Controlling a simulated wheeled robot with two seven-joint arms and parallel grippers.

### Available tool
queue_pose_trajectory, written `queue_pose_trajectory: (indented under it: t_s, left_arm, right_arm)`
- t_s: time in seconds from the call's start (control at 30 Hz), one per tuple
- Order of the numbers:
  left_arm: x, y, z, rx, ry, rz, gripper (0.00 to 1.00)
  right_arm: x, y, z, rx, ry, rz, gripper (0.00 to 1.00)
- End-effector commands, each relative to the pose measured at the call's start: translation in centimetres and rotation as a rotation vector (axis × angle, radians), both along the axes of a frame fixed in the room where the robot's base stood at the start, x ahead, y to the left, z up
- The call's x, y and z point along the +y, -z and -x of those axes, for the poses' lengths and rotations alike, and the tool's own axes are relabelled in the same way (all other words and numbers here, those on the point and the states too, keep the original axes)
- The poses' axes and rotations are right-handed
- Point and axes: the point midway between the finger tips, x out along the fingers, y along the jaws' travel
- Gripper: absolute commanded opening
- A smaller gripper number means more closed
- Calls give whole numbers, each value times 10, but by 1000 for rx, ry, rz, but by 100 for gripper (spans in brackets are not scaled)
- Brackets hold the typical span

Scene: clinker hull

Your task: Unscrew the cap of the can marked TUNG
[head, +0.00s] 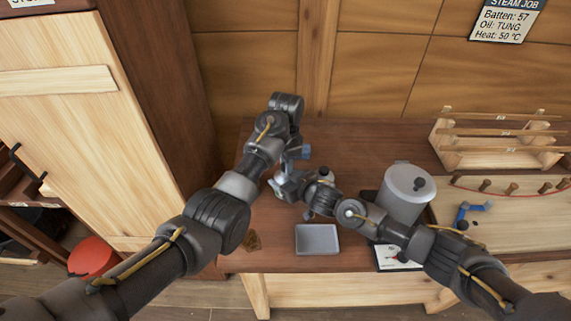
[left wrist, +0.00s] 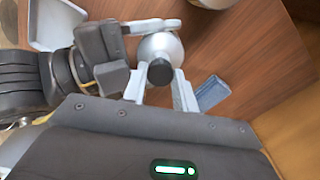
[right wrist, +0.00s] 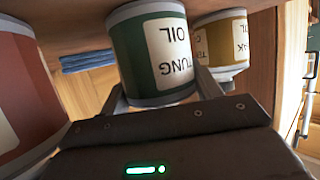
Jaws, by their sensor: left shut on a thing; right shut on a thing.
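The can marked TUNG (right wrist: 155,52) is dark green with a cream label, upside down in the right wrist view. My right gripper (right wrist: 155,90) is shut around its body, one finger on each side. In the left wrist view the can's grey domed top (left wrist: 160,48) shows from above, with a round black cap (left wrist: 160,72) in its middle. My left gripper (left wrist: 159,82) is at the cap, a finger on each side of it. In the head view both grippers meet over the bench and mostly hide the can.
A red can (right wrist: 15,90) and an ochre can (right wrist: 222,45) flank the held can. A blue object (left wrist: 212,93) lies close by. A grey tray (head: 317,239), a large grey pot (head: 405,192), a wooden rack (head: 500,150) and a blue tool (head: 470,212) are on the bench.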

Motion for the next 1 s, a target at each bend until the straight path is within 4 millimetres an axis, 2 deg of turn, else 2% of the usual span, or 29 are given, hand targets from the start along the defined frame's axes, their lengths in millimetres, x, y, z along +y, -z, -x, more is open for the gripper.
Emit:
queue_pose_trajectory:
  t_s: [0.27, 0.67, 1.0]
  left_arm:
    - [0, -9, 0, 1, -1, -1, 1]
    - [0, -11, 0, 1, -1, -1, 1]
    - [0, -47, 0, 0, 1, 0, 1]
  right_arm:
    - [1, 0, 0, 1, -1, -1, 0]
    - [0, 0, 0, 1, -1, -1, 0]
    - [0, 0, 0, 1, 0, -1, 0]
